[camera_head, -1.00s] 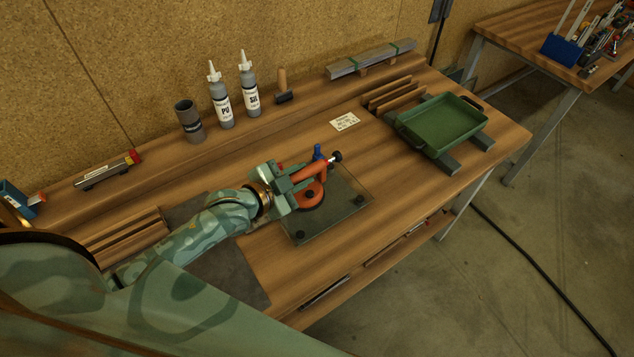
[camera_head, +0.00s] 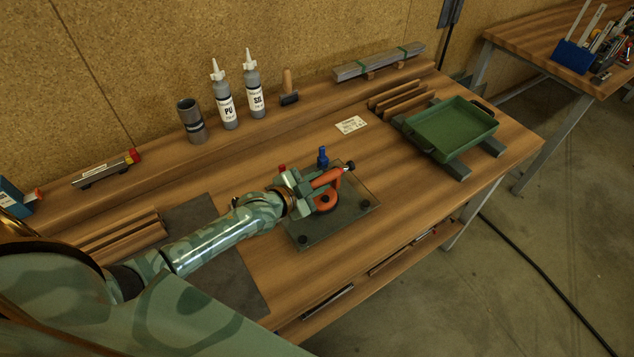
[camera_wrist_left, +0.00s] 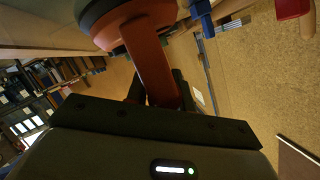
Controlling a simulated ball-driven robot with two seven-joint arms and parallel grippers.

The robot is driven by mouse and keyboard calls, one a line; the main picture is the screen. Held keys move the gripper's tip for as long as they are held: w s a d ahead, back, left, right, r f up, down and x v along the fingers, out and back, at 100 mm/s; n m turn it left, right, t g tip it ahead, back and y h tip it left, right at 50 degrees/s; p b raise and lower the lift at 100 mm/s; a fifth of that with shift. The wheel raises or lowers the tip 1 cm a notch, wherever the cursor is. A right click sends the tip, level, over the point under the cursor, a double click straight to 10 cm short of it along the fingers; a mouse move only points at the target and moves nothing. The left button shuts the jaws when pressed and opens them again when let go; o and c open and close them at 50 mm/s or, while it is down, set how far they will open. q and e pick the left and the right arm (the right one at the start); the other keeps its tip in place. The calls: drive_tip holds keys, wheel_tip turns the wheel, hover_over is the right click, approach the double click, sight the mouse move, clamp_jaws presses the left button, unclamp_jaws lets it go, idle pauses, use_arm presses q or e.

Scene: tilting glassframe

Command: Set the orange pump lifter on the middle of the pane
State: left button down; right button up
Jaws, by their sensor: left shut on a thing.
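The orange pump lifter (camera_head: 326,201) is over the glass pane (camera_head: 343,219), near its middle. My left gripper (camera_head: 312,186) is shut on the lifter's orange handle. In the left wrist view the orange handle (camera_wrist_left: 150,62) runs between the dark fingers, with the round cup at the top. Whether the cup touches the pane or hangs just above it cannot be told. My right gripper is not in view.
A blue-topped object (camera_head: 322,157) and a small red one stand just behind the pane. A green tray (camera_head: 452,130) rests at the right. Two bottles (camera_head: 227,105), a dark cup (camera_head: 191,121) and a wooden-handled tool (camera_head: 288,88) stand along the back. A paper label (camera_head: 351,125) lies behind the pane.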

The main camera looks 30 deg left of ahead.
use_arm(q)
drive_tip(key=shift+f, duration=0.1)
drive_tip(key=c, duration=1.2)
unclamp_jaws()
drive_tip(key=shift+r, duration=0.25)
drive_tip(key=p+v, duration=0.2)
drive_tip(key=v, duration=1)
